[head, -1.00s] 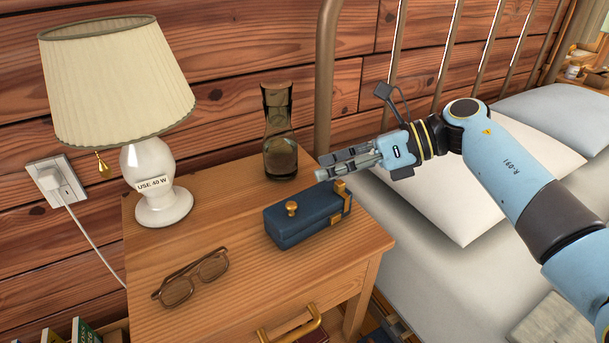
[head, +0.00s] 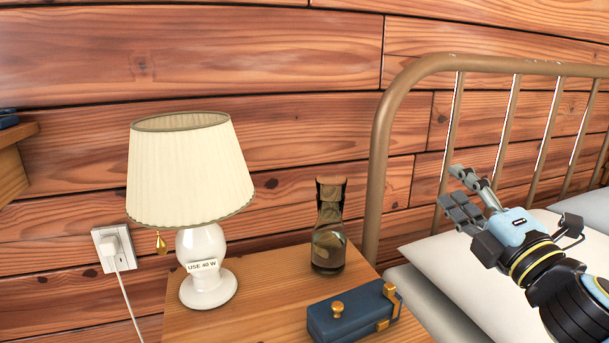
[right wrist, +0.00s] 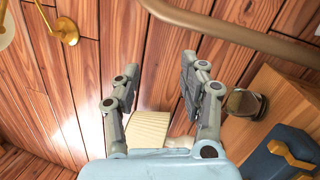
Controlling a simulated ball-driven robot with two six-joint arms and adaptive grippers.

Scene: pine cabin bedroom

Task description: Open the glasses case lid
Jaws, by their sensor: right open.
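The blue glasses case (head: 350,312) lies on the nightstand with its lid shut. It has a round brass knob (head: 337,308) on top and brass fittings at its right end. In the right wrist view the case (right wrist: 272,155) shows at the lower right, partly cut off. My right gripper (head: 465,190) is open and empty, raised above the bed to the right of the case and pointing up toward the wall. Its two fingers stand apart in the right wrist view (right wrist: 155,85). My left gripper is not in view.
The nightstand (head: 255,320) also bears a lamp (head: 190,170) at left and a glass carafe (head: 329,245) behind the case. A brass bed frame (head: 378,160) rises between the nightstand and the pillow (head: 425,262). A plug sits in a wall socket (head: 114,248).

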